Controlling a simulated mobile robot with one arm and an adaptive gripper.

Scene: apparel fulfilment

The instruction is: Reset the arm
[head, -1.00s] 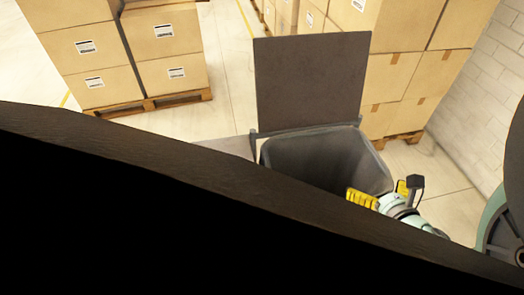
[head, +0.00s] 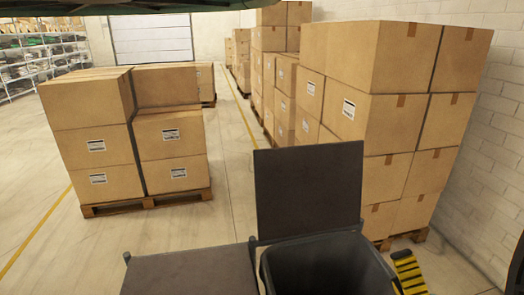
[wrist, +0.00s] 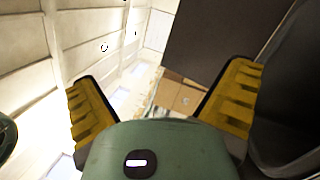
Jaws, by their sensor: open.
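My gripper (wrist: 165,76) is open in the wrist view, its two yellow-and-black fingers spread wide with nothing between them. In the head view only one yellow-and-black striped finger (head: 409,273) shows at the bottom right, beside the right rim of a dark grey bin. The rest of my gripper and most of my arm are out of that view.
The grey bin (head: 320,268) stands open, its raised lid (head: 310,192) upright behind it. A second, closed lid (head: 190,272) is at its left. Stacked cartons on pallets stand left (head: 170,145) and right (head: 385,110). A white brick wall (head: 500,170) bounds the right.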

